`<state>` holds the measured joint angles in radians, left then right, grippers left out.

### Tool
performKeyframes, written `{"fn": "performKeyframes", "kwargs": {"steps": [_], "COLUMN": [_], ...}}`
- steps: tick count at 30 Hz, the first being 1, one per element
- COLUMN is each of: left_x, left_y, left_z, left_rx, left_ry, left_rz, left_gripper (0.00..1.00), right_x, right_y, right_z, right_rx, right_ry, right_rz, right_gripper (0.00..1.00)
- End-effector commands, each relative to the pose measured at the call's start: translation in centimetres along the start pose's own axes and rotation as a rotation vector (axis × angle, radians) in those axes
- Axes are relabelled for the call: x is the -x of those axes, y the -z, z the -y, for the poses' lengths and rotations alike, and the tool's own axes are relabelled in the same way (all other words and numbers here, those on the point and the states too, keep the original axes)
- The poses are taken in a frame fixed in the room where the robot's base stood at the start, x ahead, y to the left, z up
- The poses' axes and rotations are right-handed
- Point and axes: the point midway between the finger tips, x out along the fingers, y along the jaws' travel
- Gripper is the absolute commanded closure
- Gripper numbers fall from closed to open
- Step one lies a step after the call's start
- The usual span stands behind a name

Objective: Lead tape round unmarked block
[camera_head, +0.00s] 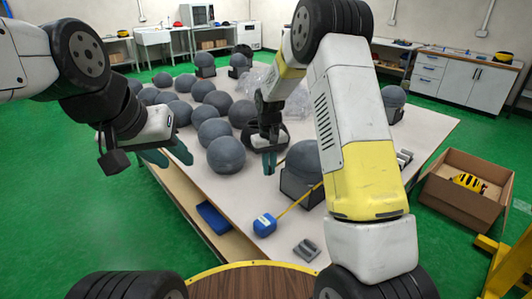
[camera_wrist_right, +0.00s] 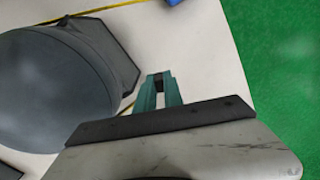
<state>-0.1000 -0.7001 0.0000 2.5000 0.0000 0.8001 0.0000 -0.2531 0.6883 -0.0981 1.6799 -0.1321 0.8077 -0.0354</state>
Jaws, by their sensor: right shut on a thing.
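A blue tape measure case (camera_head: 264,225) lies near the front edge of the table; it also shows at the top of the right wrist view (camera_wrist_right: 173,2). Its yellow tape (camera_head: 298,200) runs out towards a dark round block (camera_head: 303,160) in an angular base, which also shows in the right wrist view (camera_wrist_right: 45,85). In that view the tape passes along the base's far side and shows again beside my fingers. My right gripper (camera_head: 268,162) is beside the block, shut on the tape end (camera_wrist_right: 158,80). My left gripper (camera_head: 168,155) is open and empty at the table's left edge.
Several dark balls (camera_head: 226,154) fill the table's left and middle. Small grey pieces (camera_head: 307,248) lie at the front edge. A blue item (camera_head: 215,217) rests on the lower shelf. A cardboard box (camera_head: 466,190) stands right of the table. The table's right side (camera_head: 425,128) has free room.

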Motion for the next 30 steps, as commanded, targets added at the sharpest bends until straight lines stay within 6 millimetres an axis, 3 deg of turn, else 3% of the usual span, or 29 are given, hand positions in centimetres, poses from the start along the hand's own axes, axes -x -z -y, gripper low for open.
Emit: {"fn": "performKeyframes", "kwargs": {"steps": [5,15,20,23,30], "left_x": [0.0,0.0,0.0,0.0,0.0], "left_y": [0.0,0.0,0.0,0.0,0.0], "left_z": [0.0,0.0,0.0,0.0,0.0], "left_rx": [0.000,0.000,0.000,0.000,0.000], "left_ry": [0.000,0.000,0.000,0.000,0.000], "left_rz": [0.000,0.000,0.000,0.000,0.000], "left_gripper": [0.64,0.64,0.64,0.64,0.64], "right_x": [0.0,0.1,0.0,0.0,0.0], "right_y": [-1.1,-7.2,-8.3,-9.0,-12.8], "right_z": [0.1,-0.8,-0.9,-1.6,-4.4], "right_rx": [-0.001,-0.001,0.000,-0.003,-0.004], "right_ry": [0.000,0.000,0.000,0.000,0.000], "right_rz": [0.001,0.000,0.001,0.000,0.000], "right_gripper": [1.00,1.00,1.00,1.00,1.00]}}
